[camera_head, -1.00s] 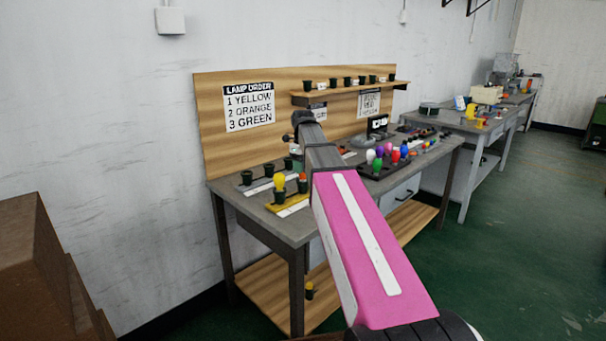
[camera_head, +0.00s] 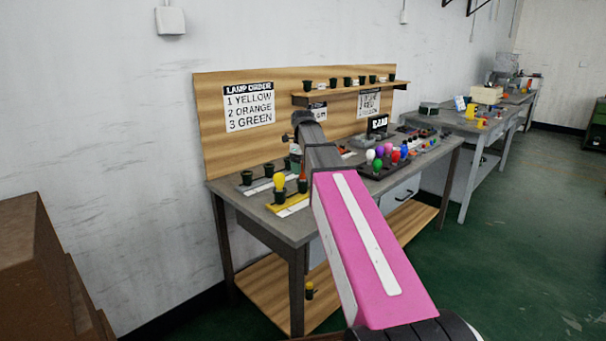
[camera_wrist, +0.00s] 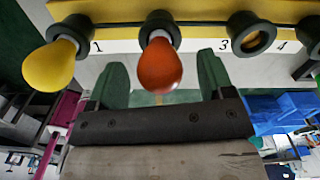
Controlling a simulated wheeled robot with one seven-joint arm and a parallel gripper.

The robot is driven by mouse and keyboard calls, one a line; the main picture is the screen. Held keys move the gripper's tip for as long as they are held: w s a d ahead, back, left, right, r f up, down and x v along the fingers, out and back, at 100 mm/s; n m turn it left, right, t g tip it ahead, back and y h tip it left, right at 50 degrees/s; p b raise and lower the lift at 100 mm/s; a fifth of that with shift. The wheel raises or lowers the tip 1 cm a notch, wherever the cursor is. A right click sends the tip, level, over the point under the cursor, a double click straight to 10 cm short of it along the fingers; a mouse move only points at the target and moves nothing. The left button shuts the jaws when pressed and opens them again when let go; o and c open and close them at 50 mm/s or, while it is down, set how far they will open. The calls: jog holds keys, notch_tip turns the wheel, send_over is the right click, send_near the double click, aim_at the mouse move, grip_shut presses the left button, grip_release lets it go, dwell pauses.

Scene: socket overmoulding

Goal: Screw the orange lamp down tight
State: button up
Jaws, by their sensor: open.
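In the wrist view the orange lamp (camera_wrist: 160,66) stands in the dark socket (camera_wrist: 157,22) between numbers 1 and 3 on the yellow strip (camera_wrist: 196,39). A pale neck shows between bulb and socket; how deep it sits I cannot tell. My gripper (camera_wrist: 161,78) is open, its green fingers on either side of the lamp with gaps on both sides. The yellow lamp (camera_wrist: 50,65) is in socket 1. Socket 3 (camera_wrist: 252,36) is empty. In the head view the orange lamp (camera_head: 303,185) shows small beside my arm, which hides most of my gripper.
The yellow lamp stands close beside one finger. A black tray (camera_head: 372,170) of several coloured lamps lies to the right on the bench (camera_head: 425,162). A shelf (camera_head: 345,91) with several sockets and a lamp order sign (camera_head: 249,107) are on the backboard.

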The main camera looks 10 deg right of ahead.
jog(key=n, duration=1.1)
jog(key=shift+n, duration=0.3)
jog(key=n, duration=1)
jog(key=shift+n, duration=0.3)
jog(key=c, duration=0.9)
jog(key=m, duration=0.4)
jog(key=shift+m, duration=0.3)
